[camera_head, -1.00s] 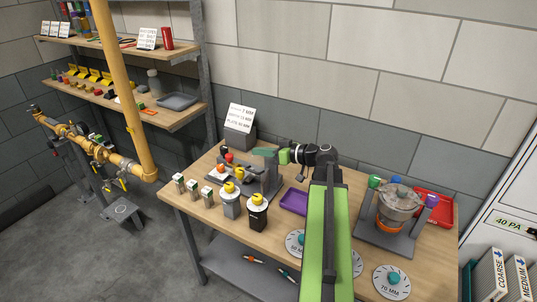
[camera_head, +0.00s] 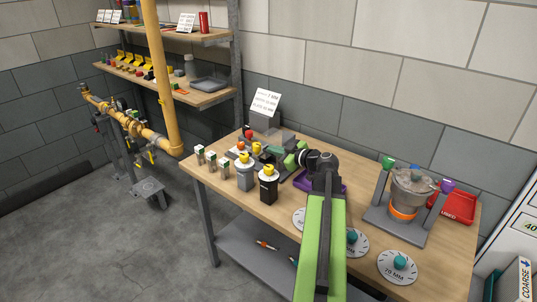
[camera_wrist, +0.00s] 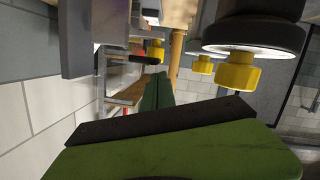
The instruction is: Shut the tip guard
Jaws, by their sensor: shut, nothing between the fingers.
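The grey fixture (camera_head: 297,172) stands at the back left of the bench, with red knobs (camera_head: 248,134) and a yellow-topped part (camera_head: 257,148). I cannot clearly pick out the tip guard on it, nor tell how far it is open; my arm hides part of the fixture. My gripper (camera_head: 276,152) has its dark green fingers together, low over the fixture, with nothing between them. In the wrist view the shut fingers (camera_wrist: 155,90) point away beside a grey metal block (camera_wrist: 90,40). Whether they touch anything is unclear.
Two yellow-topped canisters, one grey (camera_head: 244,177) and one black (camera_head: 268,187), stand in front of the fixture. A purple tray (camera_head: 332,181) is partly behind my arm. A pot stand (camera_head: 405,223) and red tray (camera_head: 458,207) are at right. A sign (camera_head: 265,102) stands behind.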

